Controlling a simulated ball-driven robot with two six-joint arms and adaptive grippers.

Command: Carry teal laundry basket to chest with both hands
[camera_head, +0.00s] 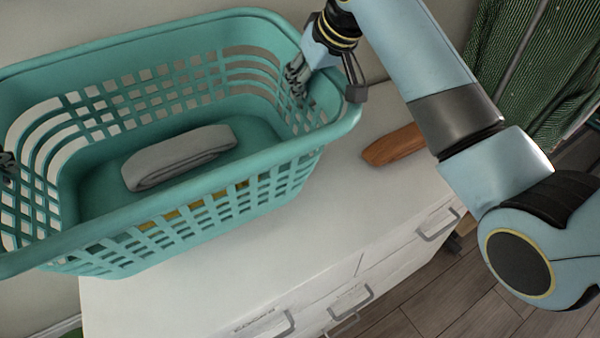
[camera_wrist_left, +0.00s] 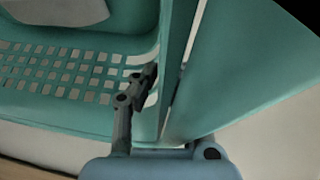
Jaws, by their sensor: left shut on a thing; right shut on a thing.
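The teal laundry basket (camera_head: 290,155) is over the white chest (camera_head: 340,210) in the head view; I cannot tell whether its base touches the top. A folded grey cloth (camera_head: 178,155) lies inside. My right gripper (camera_head: 307,72) is shut on the basket's right end wall, near the rim. My left gripper (camera_head: 6,165) barely shows at the left edge of the head view, at the basket's other end. In the left wrist view, its dark finger (camera_wrist_left: 140,95) lies against the teal basket wall (camera_wrist_left: 182,50); the other finger is hidden.
A brown wooden object (camera_head: 393,145) lies on the chest top, right of the basket and under my right arm. Something yellowish shows through the basket's front holes. Drawer handles (camera_head: 350,300) stick out in front. A green striped curtain (camera_head: 530,65) hangs at the back right.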

